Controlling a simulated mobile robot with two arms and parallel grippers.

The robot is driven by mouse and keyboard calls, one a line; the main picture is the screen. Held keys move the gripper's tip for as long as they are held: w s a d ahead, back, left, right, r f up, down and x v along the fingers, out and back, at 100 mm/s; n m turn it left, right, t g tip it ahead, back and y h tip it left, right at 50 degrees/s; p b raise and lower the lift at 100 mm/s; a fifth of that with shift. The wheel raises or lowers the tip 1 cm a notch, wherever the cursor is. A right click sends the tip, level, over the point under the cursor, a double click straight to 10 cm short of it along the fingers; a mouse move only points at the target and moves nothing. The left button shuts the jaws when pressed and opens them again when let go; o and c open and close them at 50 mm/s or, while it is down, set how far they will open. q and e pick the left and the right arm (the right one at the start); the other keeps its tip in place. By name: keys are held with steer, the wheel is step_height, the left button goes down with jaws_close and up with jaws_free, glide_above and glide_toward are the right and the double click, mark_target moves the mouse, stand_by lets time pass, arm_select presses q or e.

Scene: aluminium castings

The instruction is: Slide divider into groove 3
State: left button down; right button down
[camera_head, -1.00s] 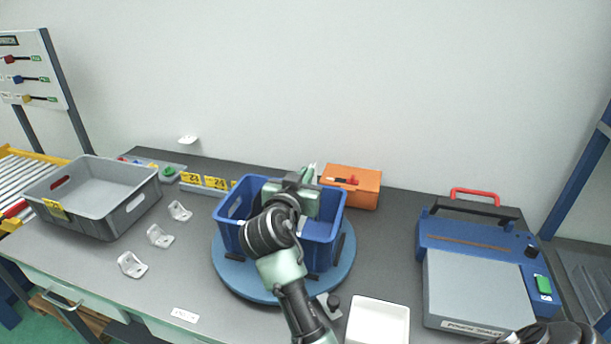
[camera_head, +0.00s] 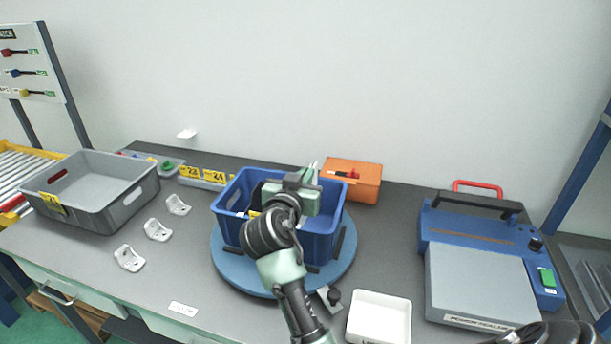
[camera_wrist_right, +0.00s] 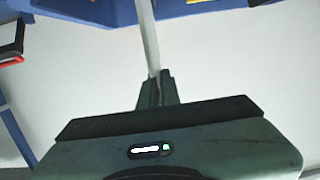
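My right gripper (camera_head: 309,176) is over the blue bin (camera_head: 231,232), its arm coming in from the bottom of the head view. In the right wrist view its two fingers (camera_wrist_right: 157,88) are closed on a thin, pale divider (camera_wrist_right: 148,38), seen almost edge-on and reaching up toward the blue bin (camera_wrist_right: 105,12). In the head view my wrist hides most of the divider and much of the bin's inside, so the grooves and their numbers cannot be made out. The bin stands on a round blue turntable (camera_head: 228,270). My left gripper is not in view.
An orange box (camera_head: 362,180) stands behind the bin at right. A white tray (camera_head: 379,318) is at front right, beside a blue and grey sealer (camera_head: 480,285). A grey crate (camera_head: 125,205) and several white brackets (camera_head: 157,230) are at left. Yellow number tags (camera_head: 190,172) stand behind.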

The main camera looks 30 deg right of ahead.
steer(key=b, duration=0.6)
glide_above(305, 220)
steer(key=w, duration=0.1)
steer(key=shift+d+f, duration=0.2)
steer(key=shift+f, duration=1.45)
steer(key=shift+d+f, duration=0.2)
steer(key=shift+f, duration=1.4)
steer(key=shift+a+f+b, duration=0.1)
steer(key=shift+f+b, duration=0.35)
steer(key=shift+f, duration=0.3)
steer(key=c, duration=1.6)
jaws_free()
steer(key=shift+s, duration=0.1)
steer(key=shift+o, duration=0.2)
